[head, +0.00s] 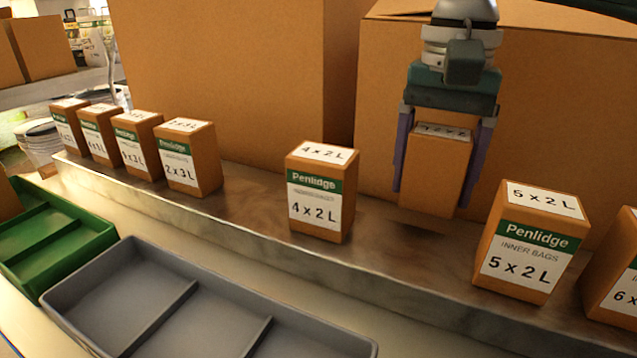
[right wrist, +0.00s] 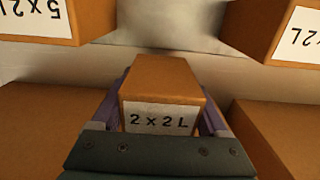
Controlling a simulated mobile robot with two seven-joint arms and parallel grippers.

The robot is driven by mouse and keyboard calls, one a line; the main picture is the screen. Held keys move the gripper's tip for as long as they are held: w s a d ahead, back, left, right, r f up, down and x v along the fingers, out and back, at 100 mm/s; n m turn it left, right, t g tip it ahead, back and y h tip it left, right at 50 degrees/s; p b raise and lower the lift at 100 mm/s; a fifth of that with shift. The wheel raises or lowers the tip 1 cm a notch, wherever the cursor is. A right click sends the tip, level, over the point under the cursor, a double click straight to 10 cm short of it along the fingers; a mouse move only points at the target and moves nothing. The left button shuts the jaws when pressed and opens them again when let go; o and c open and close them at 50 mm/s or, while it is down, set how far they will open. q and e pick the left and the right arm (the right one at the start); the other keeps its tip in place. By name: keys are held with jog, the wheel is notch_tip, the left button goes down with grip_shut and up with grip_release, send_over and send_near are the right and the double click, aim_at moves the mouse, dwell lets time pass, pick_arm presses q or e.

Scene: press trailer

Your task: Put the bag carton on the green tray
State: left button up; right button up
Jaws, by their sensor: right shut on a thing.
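My right gripper (head: 432,192) is shut on a brown carton (head: 434,168), one purple finger on each side of it. In the head view the carton hangs above the steel shelf, with its plain brown side facing me and its white top label partly hidden under the gripper. In the right wrist view the label on the held carton (right wrist: 160,92) reads 2 x 2 L. The green tray (head: 88,236) is at the lower left of the head view, with a divider, and looks empty. My left gripper is not in view.
On the shelf (head: 260,215) stand a 4 x 2 L carton (head: 320,192), a 5 x 2 L carton (head: 530,242) marked inner bags, a 6 x carton (head: 616,278), and several more at left. Large boxes (head: 230,80) stand behind. An empty grey tray (head: 120,300) lies right of the green one.

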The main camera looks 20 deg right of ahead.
jog(key=shift+f+b, duration=0.5)
jog(key=shift+f, duration=2.4)
jog(key=shift+f, duration=0.15)
jog(key=o, duration=1.4)
